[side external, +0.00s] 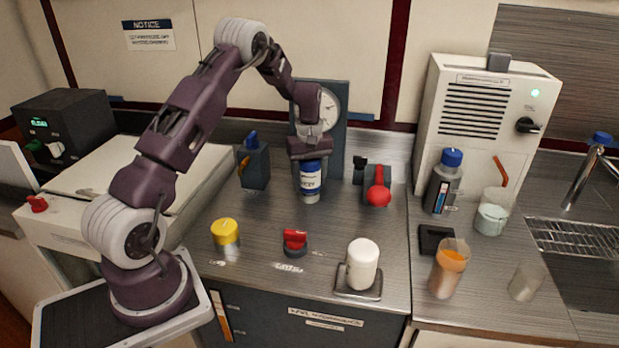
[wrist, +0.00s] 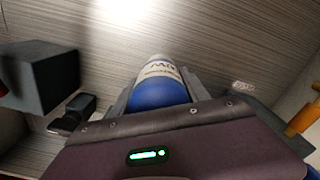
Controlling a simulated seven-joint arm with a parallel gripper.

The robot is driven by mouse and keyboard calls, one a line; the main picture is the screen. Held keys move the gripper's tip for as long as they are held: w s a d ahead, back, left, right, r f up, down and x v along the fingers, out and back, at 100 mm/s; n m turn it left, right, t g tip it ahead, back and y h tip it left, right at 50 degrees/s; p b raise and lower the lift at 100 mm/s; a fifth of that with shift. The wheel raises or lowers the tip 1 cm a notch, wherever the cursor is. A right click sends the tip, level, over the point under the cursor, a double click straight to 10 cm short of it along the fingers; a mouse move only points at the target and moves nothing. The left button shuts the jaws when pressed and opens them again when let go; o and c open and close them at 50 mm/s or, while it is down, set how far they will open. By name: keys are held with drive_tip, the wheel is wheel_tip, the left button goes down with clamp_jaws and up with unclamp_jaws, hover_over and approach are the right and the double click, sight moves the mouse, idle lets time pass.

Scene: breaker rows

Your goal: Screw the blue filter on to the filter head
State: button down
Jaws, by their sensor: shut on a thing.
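The blue filter (side external: 310,183) is a small upright canister with a blue upper part, a white label and a pale lower end. My gripper (side external: 310,167) is above it, shut on its blue part. In the wrist view, the filter (wrist: 160,88) sits between the two fingers of my gripper (wrist: 161,92). Its lower end is close to the counter; I cannot tell whether it touches. A dark upright panel with a round gauge (side external: 329,103) stands behind my gripper. I cannot make out the filter head for sure; my wrist and gripper cover part of that panel.
A dark block with a blue lever (side external: 254,166) stands left of the filter, and a red-knobbed fitting (side external: 377,190) right. In front are a yellow-capped jar (side external: 225,234), a red knob (side external: 294,241) and a white container (side external: 362,264). Bottles and beakers stand further right.

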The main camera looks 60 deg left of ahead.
sight(310, 169)
drive_tip(key=shift+f, duration=0.45)
drive_tip(key=shift+c, duration=2.3)
unclamp_jaws()
wheel_tip(310, 169, up, 7)
drive_tip(key=shift+r, duration=0.1)
drive_tip(key=shift+c, duration=0.3)
